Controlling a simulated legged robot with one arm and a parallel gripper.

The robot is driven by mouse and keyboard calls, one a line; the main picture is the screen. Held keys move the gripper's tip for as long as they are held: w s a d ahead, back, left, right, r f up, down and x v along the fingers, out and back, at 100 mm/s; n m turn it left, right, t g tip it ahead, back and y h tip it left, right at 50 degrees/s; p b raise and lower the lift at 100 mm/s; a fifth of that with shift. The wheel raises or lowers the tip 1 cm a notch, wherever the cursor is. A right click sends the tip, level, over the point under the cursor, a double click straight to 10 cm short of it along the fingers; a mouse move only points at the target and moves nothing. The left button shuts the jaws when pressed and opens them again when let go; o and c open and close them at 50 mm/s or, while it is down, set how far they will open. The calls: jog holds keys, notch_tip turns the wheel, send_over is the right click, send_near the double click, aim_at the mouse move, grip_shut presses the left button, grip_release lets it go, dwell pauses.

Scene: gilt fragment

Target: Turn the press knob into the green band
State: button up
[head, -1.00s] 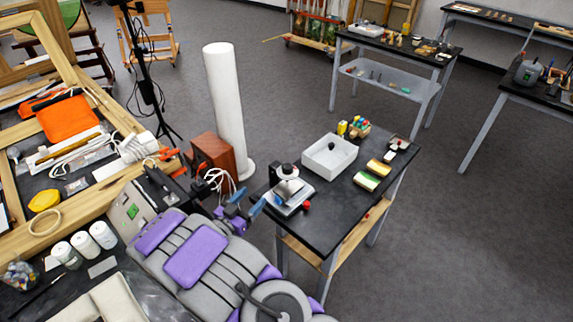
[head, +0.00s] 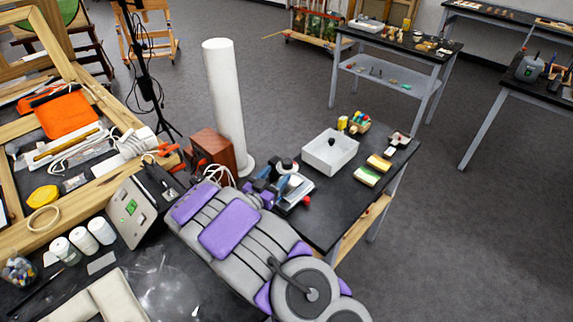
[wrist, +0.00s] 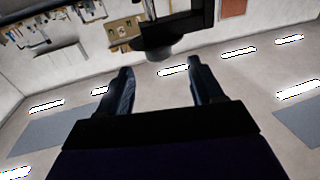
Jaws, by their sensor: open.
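The small press (head: 300,188) stands on the black table at its left end, a silver-grey device with a dark round knob (head: 287,165) at its top and a red ball (head: 306,201) at its right side. My gripper (head: 265,182) is at the press's left side and overlaps it in the head view. In the wrist view my gripper (wrist: 164,75) is open and empty between its two fingers. A dark round knob-like part (wrist: 165,48) of a black body shows just beyond the fingertips, roughly centred. I cannot make out a green band on the press.
A white column (head: 224,105) and a brown box (head: 215,150) stand behind my arm. A panel with a green patch (head: 131,207) is at the left.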

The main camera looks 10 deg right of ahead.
aim_at(284, 166)
jog(key=b+x, duration=0.1)
jog(key=x, duration=0.6)
jog(key=shift+w+d, duration=0.25)
jog(key=c, duration=0.9)
jog(key=shift+r, duration=0.1)
jog(key=shift+c, duration=0.2)
jog(key=shift+n+t+y, duration=0.3)
jog(key=o, duration=0.9)
jog(key=shift+a, duration=0.1)
jog(key=shift+o, duration=0.2)
